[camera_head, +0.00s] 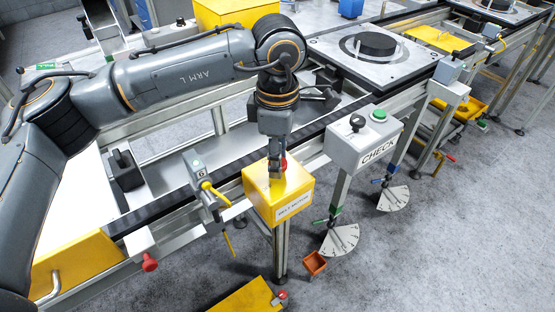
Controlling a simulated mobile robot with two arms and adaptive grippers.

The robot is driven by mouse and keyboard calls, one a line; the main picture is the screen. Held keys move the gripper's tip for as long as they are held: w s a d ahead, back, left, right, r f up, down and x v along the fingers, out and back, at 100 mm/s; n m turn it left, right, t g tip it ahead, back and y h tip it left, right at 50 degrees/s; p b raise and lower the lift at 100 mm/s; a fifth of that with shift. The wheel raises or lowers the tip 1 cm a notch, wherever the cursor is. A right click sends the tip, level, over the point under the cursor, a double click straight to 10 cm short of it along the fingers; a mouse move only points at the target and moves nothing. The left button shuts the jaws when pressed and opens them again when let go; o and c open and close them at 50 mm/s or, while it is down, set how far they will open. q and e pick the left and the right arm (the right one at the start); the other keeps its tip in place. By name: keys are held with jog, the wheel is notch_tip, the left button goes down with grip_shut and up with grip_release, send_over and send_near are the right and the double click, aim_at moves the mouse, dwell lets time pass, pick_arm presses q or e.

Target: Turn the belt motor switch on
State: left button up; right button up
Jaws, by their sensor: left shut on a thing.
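The belt motor box (293,205) is a yellow box with a white label on its front, mounted at the near side of the conveyor in the middle of the head view. A bit of red (284,163) shows at its top, beside my fingers. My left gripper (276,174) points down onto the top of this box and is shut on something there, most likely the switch. The fingers hide most of the switch, so its position cannot be told. My right gripper is not in view.
A grey CHECK box (355,150) with a green button and a black knob stands just right of the yellow box. A valve with a yellow handle (213,192) is to the left. A pallet with a black ring (372,46) lies on the conveyor.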

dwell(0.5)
pick_arm(q)
jog(key=o, duration=1.2)
jog(key=shift+c, duration=0.2)
notch_tip(320, 180, up, 12)
